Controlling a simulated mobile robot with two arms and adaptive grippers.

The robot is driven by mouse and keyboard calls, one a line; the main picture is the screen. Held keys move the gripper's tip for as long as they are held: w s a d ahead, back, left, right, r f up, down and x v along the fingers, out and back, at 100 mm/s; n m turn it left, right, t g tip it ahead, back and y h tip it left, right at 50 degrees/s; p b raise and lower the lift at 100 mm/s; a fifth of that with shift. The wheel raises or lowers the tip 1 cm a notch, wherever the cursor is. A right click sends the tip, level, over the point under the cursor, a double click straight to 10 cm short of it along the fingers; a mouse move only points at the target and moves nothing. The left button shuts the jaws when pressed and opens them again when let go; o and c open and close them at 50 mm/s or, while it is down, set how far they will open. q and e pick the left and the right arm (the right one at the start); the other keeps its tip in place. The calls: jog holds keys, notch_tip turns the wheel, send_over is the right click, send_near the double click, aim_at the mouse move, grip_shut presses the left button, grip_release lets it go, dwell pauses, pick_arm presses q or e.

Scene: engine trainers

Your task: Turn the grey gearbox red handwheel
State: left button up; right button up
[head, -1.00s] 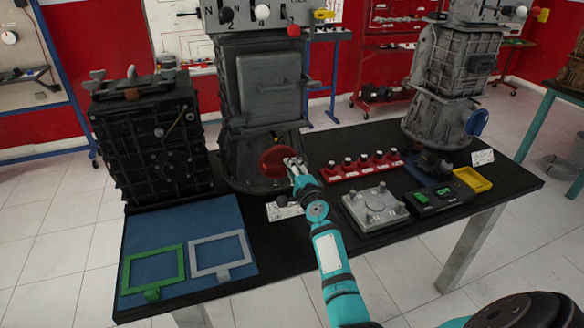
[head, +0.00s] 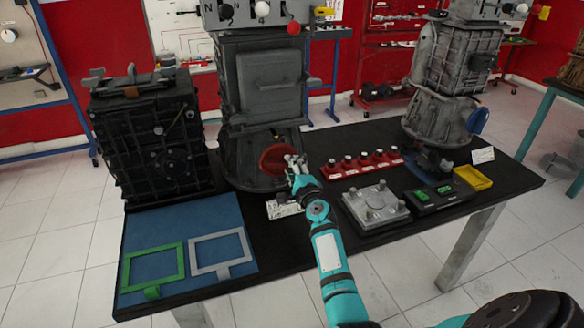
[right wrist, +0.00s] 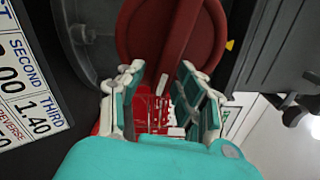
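The grey gearbox (head: 265,85) stands upright at the back of the black table in the head view. Its red handwheel (head: 275,157) is low on its front; the wheel's rim and a raised bar also show large at the top of the right wrist view (right wrist: 150,25). My right gripper (head: 296,165) is at the wheel's lower right side. In the right wrist view its fingers (right wrist: 160,72) are spread, with the wheel just beyond and between the tips. I cannot tell whether they touch it. My left gripper is not in view.
A black gearbox (head: 150,140) stands at left and another grey gearbox (head: 445,90) with a blue handwheel (head: 477,121) at right. A red rack of knobs (head: 362,164), a metal plate (head: 374,207) and a yellow tray (head: 472,178) lie right of my right arm.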

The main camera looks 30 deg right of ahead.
jog(key=shift+s, duration=0.1)
jog(key=v, duration=1.1)
jog(key=shift+s+a, duration=0.2)
jog(key=shift+s, duration=0.2)
